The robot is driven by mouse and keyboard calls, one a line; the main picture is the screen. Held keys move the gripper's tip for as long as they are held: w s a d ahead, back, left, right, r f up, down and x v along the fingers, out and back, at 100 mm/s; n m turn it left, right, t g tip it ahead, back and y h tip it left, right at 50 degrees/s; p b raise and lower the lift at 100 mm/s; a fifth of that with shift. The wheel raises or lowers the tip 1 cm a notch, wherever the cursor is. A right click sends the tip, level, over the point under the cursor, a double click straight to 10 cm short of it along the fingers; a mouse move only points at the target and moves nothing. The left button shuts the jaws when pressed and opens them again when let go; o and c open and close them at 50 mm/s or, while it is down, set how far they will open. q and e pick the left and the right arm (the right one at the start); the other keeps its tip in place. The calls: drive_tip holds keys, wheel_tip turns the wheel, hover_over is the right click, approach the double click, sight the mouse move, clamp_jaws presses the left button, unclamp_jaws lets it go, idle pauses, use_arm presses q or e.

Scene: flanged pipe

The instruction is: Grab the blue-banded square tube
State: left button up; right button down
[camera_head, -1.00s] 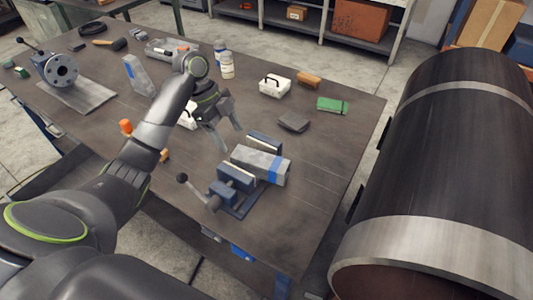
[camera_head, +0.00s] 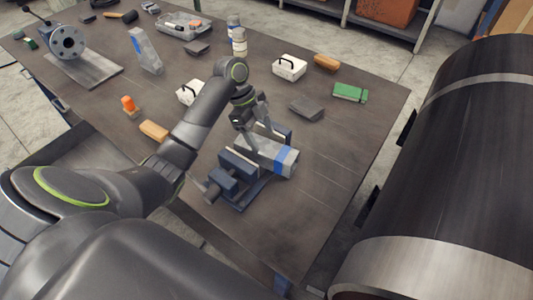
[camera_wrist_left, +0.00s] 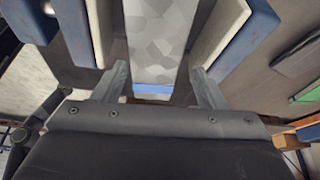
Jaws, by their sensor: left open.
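The grey square tube with a blue band (camera_head: 272,155) lies in a blue vise (camera_head: 223,186) on the table, between its pale-faced jaws. Its blue-banded end points to the right. My left gripper (camera_head: 257,132) is open just above the tube. In the left wrist view the tube (camera_wrist_left: 160,40) runs down the middle between the two spread fingers (camera_wrist_left: 158,85), with its blue band near fingertip level. The fingers show a gap to the tube on both sides. My right gripper is not in view.
A dark grey block (camera_head: 307,107), a green box (camera_head: 350,92) and a white case (camera_head: 290,67) stand behind the vise. A grey piece with a blue mark (camera_head: 145,50) stands farther left. A large dark cylinder (camera_head: 460,160) is at the right. The table right of the vise is clear.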

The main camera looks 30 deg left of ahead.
sight(266, 146)
use_arm(q)
drive_tip(key=shift+s+d+f, duration=0.15)
drive_tip(key=shift+d+f, duration=0.15)
drive_tip(key=shift+f, duration=0.25)
drive_tip(key=shift+s+d+f+p, duration=0.1)
drive_tip(key=shift+d+f+p, duration=0.05)
drive_tip(key=shift+f+p, duration=0.15)
drive_tip(key=p+x, duration=0.1)
drive_tip(key=x, duration=0.2)
drive_tip(key=shift+d+f, duration=0.2)
drive_tip(key=shift+f, duration=0.05)
drive_tip(key=shift+d+f, duration=0.15)
drive_tip(key=shift+f, duration=0.35)
drive_tip(key=c, duration=0.9)
drive_tip(key=shift+c, duration=1.1)
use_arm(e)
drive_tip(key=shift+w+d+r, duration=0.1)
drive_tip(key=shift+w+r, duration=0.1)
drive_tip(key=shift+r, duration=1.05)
use_arm(q)
drive_tip(key=shift+r, duration=0.15)
